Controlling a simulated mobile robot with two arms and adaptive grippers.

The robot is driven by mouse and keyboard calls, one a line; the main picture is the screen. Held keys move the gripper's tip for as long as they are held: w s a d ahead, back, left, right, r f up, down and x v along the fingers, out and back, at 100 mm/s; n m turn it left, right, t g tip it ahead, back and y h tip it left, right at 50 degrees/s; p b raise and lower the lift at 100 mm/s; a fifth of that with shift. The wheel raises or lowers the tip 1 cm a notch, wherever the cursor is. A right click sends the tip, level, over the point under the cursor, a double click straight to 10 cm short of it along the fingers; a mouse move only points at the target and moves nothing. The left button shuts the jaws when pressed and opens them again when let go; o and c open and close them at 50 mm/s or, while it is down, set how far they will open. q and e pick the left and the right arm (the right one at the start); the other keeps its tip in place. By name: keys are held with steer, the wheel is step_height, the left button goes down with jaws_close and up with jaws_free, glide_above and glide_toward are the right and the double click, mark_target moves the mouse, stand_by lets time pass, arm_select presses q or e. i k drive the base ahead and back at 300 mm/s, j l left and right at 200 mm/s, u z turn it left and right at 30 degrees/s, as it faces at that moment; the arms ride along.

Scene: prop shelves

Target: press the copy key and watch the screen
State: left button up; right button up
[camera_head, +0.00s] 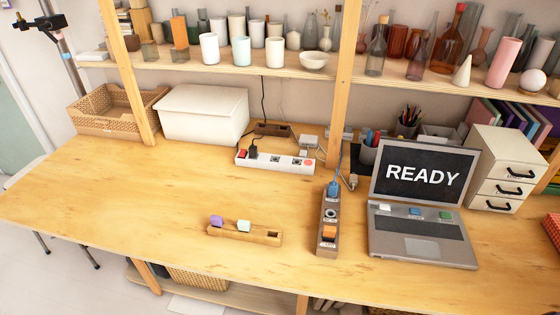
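A grey laptop (420,240) stands open on the right part of the wooden table. Its dark screen (422,174) reads "READY" in large white letters. Above its keyboard sits a row of small raised keys: a whitish one (384,208), a blue one (414,211) and a green one (445,215). The labels by them are too small to read, so I cannot tell which is the copy key. Neither of my grippers is in view.
Left of the laptop stand a dark strip (328,218) with blue and orange plugs and a wooden holder (245,234) with purple and pale blocks. The table's left part is clear.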

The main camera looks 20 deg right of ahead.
mark_target(415, 211)
steer(key=z, duration=1.75)
